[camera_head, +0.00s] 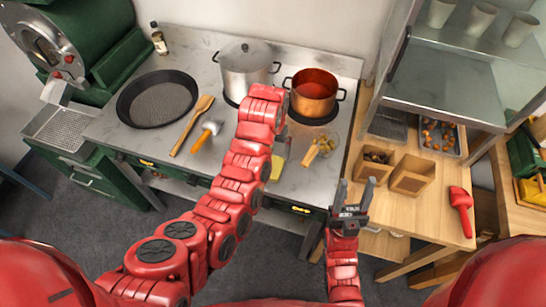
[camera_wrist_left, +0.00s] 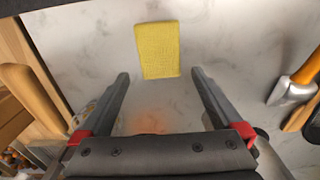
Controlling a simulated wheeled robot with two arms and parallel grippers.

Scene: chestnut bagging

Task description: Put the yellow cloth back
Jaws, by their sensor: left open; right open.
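The yellow cloth (camera_wrist_left: 158,50) lies flat on the pale marble counter in the left wrist view, just beyond and between my left gripper's fingertips. In the head view a small part of the cloth (camera_head: 277,167) shows beside my left arm, which hides the rest. My left gripper (camera_wrist_left: 160,75) is open and empty above the counter, with the cloth apart from its fingers. In the head view its fingers are mostly hidden behind the arm. My right gripper (camera_head: 356,190) is open and empty, pointing up in front of the counter's front right edge.
A steel pot (camera_head: 246,72) and a copper pot (camera_head: 312,94) stand at the back. A black pan (camera_head: 157,98), a wooden spatula (camera_head: 190,128) and an orange-handled tool (camera_head: 205,135) lie left of my left arm. Wooden boxes (camera_head: 411,176) stand on the right table.

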